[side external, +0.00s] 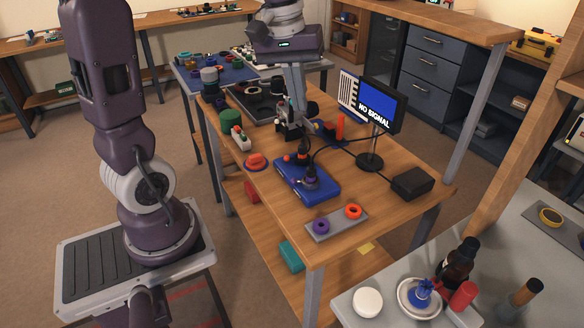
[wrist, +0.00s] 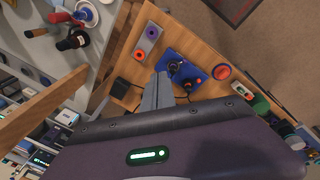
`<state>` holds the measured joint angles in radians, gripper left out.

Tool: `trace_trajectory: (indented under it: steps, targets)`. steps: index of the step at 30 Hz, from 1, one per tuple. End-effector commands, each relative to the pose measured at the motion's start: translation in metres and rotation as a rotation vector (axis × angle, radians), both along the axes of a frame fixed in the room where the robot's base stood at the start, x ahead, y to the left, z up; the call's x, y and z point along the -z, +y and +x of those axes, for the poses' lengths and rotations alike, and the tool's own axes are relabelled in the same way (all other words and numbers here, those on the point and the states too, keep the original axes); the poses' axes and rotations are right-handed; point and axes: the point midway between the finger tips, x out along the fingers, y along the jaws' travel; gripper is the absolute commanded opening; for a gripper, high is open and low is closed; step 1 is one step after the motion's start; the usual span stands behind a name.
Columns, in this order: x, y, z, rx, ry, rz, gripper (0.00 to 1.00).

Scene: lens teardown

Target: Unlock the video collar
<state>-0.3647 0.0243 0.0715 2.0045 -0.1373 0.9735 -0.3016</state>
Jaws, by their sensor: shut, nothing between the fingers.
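A blue box (side external: 325,190) lies on the wooden bench with two dark cable plugs standing on it. The nearer plug (side external: 310,180) has a purple ring at its base; the farther plug (side external: 303,153) has orange beside it. I cannot tell which carries the video collar. A black monitor (side external: 376,108) on a stand reads "NO SIGNAL". My gripper (side external: 297,118) is shut and empty, above the bench behind the box in the side view. In the wrist view, my fingers (wrist: 161,76) point down close beside the blue box (wrist: 211,60) in the picture, apparently above bench level.
A grey plate (side external: 325,232) with a purple ring and an orange ring lies at the bench's near end. A red button (side external: 256,161) is left of the box. A black box (side external: 412,183) and cables lie to the right. A grey table with bottles (side external: 459,262) stands at front right.

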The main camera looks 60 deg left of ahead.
Motion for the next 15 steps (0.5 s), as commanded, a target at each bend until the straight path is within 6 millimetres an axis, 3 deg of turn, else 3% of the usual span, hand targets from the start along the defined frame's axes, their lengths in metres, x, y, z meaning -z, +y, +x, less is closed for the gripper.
trace_trajectory:
  steps: [3, 7, 12, 15]
  targets:
    - [0.044, 0.062, 0.033, -0.251, 0.104, -0.083, 0.00]
    - [0.095, 0.120, 0.048, -0.479, 0.191, -0.154, 0.00]
    - [0.140, 0.162, 0.049, -0.645, 0.254, -0.204, 0.00]
    - [0.149, 0.169, 0.048, -0.677, 0.266, -0.213, 0.00]
